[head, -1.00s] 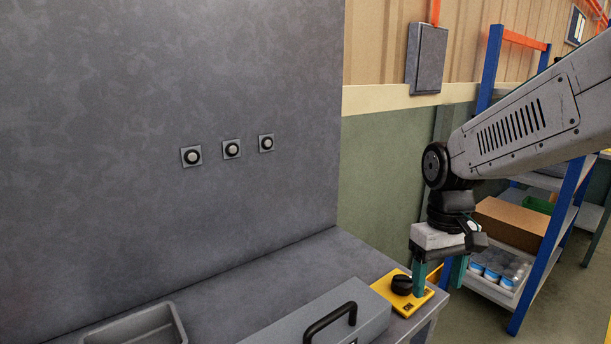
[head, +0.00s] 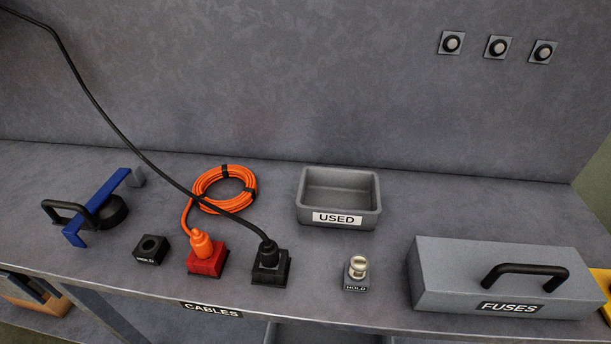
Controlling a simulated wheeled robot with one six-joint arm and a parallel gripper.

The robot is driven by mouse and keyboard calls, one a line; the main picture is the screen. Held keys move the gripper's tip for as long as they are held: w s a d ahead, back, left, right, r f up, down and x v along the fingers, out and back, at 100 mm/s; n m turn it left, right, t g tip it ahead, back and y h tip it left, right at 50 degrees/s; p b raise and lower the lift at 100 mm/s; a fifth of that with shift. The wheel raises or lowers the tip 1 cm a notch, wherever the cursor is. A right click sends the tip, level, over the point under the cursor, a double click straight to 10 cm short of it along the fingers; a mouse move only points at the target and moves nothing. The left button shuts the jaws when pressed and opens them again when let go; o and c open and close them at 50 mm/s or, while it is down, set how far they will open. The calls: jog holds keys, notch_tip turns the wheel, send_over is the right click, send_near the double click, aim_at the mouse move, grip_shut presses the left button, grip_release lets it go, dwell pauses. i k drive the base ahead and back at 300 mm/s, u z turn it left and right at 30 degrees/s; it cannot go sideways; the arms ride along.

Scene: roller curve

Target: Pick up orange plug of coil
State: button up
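The orange plug (head: 201,244) stands upright in a red socket block (head: 207,263) near the front edge of the bench. Its orange cord runs up to the orange coil (head: 205,184), which lies behind it with black bands around it. A black plug (head: 268,253) sits in a black socket block (head: 271,271) just to the right. Its black cable (head: 127,141) passes over the coil and up to the top left. My gripper is not in the current head view.
A black HOLD block (head: 151,249) with a round hole stands left of the plug. A blue-handled tool (head: 97,207) lies farther left. To the right are the grey USED tray (head: 341,218), a fuse in a HOLD block (head: 356,273) and the FUSES box (head: 450,285).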

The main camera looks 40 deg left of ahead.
aim_at(201, 246)
jog(key=u, duration=2.25)
jog(key=i, duration=0.2)
jog(key=z, duration=0.05)
